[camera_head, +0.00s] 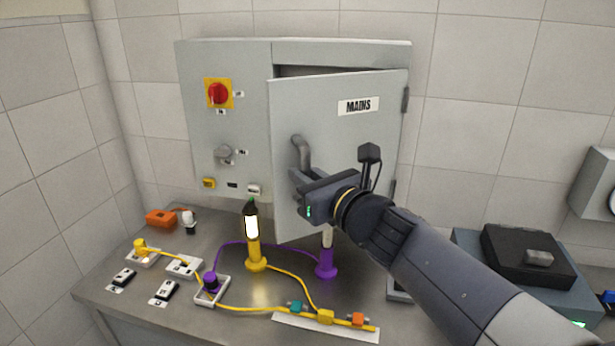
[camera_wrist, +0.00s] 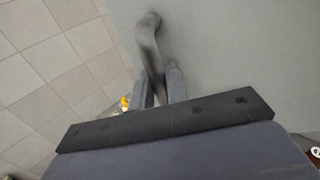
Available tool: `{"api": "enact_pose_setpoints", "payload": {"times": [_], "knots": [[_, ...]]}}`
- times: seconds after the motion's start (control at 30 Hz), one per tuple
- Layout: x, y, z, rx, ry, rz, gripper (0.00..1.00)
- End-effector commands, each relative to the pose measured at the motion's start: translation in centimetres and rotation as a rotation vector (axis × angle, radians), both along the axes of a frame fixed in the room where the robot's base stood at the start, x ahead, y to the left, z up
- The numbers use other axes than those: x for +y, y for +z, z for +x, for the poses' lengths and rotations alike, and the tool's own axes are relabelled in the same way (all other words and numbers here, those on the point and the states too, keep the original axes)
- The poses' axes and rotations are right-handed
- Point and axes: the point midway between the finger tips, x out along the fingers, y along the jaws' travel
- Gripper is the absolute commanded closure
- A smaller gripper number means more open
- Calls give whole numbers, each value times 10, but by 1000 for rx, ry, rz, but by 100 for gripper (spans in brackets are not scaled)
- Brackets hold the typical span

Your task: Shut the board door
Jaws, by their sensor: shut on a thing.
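The board door (camera_head: 345,150) is a grey panel labelled MAINS, hinged on its right side on the grey wall board (camera_head: 225,130). It stands partly open, with a dark gap showing along its top. Its curved grey handle (camera_head: 301,152) is near the door's left edge. My gripper (camera_head: 298,180) is at the lower part of the handle, in front of the door. In the wrist view, the handle (camera_wrist: 149,45) runs down between the two fingers of my gripper (camera_wrist: 160,85), which are shut on it. My gripper hides part of the door's lower area.
Below the door, the bench (camera_head: 190,320) holds a lit yellow lamp (camera_head: 254,240), a purple lamp (camera_head: 326,262), cables, sockets and switches. A black box (camera_head: 528,256) sits at right.

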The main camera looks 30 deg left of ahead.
Motion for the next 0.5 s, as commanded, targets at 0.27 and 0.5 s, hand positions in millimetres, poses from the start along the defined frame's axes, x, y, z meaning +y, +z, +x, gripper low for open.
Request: {"api": "enact_pose_setpoints", "payload": {"times": [0.27, 0.5], "knots": [[0, 0, -1, -1, 1, 1, 80], [-8, 0, -3, -1, 0, 1, 80]]}}
